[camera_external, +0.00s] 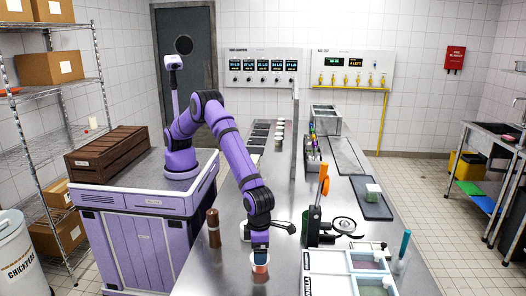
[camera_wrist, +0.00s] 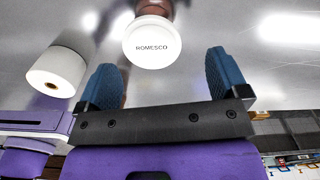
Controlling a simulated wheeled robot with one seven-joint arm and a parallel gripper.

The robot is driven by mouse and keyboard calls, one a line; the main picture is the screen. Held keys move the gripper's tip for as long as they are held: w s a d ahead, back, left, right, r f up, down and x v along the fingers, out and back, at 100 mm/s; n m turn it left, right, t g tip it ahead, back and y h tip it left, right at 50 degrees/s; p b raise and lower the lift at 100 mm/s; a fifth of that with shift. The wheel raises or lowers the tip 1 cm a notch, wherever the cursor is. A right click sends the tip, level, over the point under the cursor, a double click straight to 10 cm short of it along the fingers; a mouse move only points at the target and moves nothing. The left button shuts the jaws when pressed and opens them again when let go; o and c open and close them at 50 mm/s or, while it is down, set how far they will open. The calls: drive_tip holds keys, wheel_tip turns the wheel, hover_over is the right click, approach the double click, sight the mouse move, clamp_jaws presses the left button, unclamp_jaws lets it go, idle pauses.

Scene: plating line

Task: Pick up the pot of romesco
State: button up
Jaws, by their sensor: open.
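The pot of romesco (camera_wrist: 152,44) has a white round lid printed ROMESCO, with part of a reddish-brown body showing behind it in the wrist view. In the external view the pot (camera_external: 260,267) is a small reddish cup on the steel counter, right below my gripper (camera_external: 260,251). In the wrist view my gripper (camera_wrist: 163,64) is open, with a blue finger on each side and the lid lying between and just beyond the fingertips. I see no finger touching the pot. The pot's lower part is mostly hidden.
A white roll (camera_wrist: 55,74) stands close to the left finger. In the external view a brown cylinder (camera_external: 213,229) stands left of my gripper. A black device with an orange handle (camera_external: 323,184) and a white-framed bin unit (camera_external: 330,264) are to the right.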

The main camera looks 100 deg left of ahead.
sight(257, 269)
drive_tip(key=shift+s+a+f, duration=0.1)
drive_tip(key=shift+a+f, duration=0.15)
drive_tip(key=shift+f, duration=1.5)
drive_tip(key=shift+a+f, duration=0.2)
drive_tip(key=shift+f, duration=1.5)
drive_tip(key=c, duration=0.9)
